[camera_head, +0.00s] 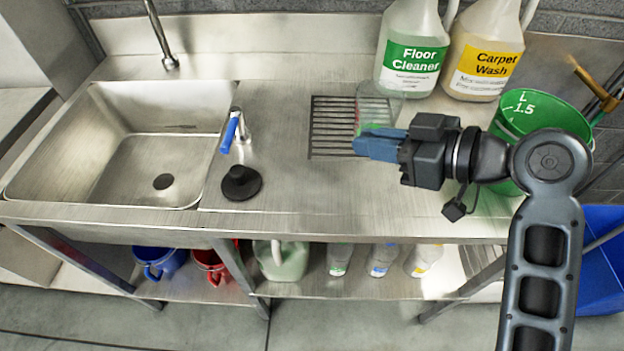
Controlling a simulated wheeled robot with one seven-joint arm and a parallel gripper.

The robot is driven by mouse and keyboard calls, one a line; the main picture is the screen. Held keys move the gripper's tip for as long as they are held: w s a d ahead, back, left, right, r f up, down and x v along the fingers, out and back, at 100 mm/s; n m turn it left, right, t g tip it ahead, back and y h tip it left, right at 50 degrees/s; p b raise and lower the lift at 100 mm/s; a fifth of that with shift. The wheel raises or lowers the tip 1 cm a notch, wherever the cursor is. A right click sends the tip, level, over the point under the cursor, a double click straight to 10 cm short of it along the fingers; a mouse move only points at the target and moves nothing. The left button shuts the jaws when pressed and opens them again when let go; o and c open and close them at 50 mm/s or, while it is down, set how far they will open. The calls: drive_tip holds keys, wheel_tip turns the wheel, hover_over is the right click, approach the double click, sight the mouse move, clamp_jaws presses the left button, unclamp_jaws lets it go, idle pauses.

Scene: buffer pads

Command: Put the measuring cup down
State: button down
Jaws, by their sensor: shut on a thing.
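A clear, see-through measuring cup (378,108) shows behind and above my blue fingertips, over the right part of the dark slotted drain grate (331,128). My gripper (374,144) reaches in from the right and is shut on the cup. The fingers hide the cup's lower part. I cannot tell whether its base touches the counter or hangs just above it.
The Floor Cleaner jug (408,50) and Carpet Wash jug (486,52) stand close behind. A green bucket (540,112) is at the right. A sink (150,150), blue-handled tap (232,130) and black plug (241,182) are left. The counter front (330,195) is clear.

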drive_tip(key=s+a+f, duration=0.1)
drive_tip(key=a+f, duration=0.1)
drive_tip(key=a, duration=0.1)
drive_tip(key=s+a+f+p, duration=0.1)
drive_tip(key=a+f, duration=0.1)
drive_tip(key=a, duration=0.1)
drive_tip(key=s+a+f, duration=0.1)
drive_tip(key=a+f, duration=0.1)
drive_tip(key=a, duration=0.1)
drive_tip(key=shift+s+a+p, duration=0.25)
drive_tip(key=shift+p, duration=0.1)
drive_tip(key=shift+a+f, duration=0.1)
drive_tip(key=shift+f, duration=1.95)
drive_tip(key=shift+f, duration=0.15)
drive_tip(key=c, duration=1.2)
unclamp_jaws()
drive_tip(key=shift+o, duration=0.2)
drive_tip(key=b+v, duration=0.1)
drive_tip(key=v, duration=1.1)
